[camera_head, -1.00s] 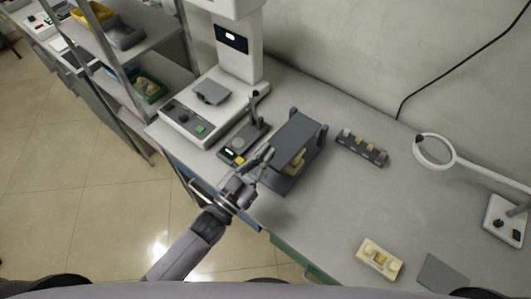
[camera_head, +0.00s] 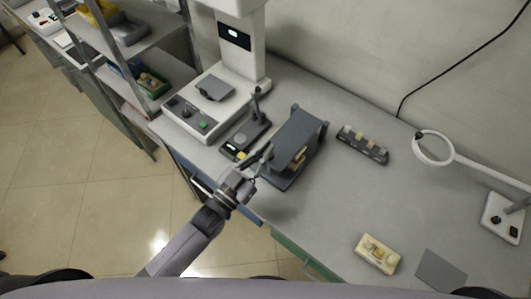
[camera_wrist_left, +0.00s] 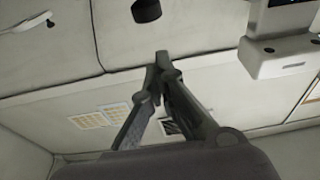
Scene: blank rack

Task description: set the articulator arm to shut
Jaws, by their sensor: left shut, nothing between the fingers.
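A dark grey frame (camera_head: 303,137) with a sloping top plate and tan pieces (camera_head: 298,158) under it stands on the bench; it looks like the articulator. The angle of its arm is hard to tell. My left gripper (camera_head: 267,152) is just left of it, between it and a dark device (camera_head: 243,138) with a yellow button and an upright lever. Contact cannot be told. In the left wrist view the fingers (camera_wrist_left: 162,60) meet at the tips and hold nothing; a black round part (camera_wrist_left: 146,10) is beyond them. My right gripper is not in view.
A white machine (camera_head: 194,110) stands behind at the left. A dark strip of tan blocks (camera_head: 362,145), a cream block (camera_head: 377,254), a grey plate (camera_head: 440,270) and a ring lamp (camera_head: 433,148) are to the right. Bench between them is clear. A shelf rack (camera_head: 150,60) is at the left.

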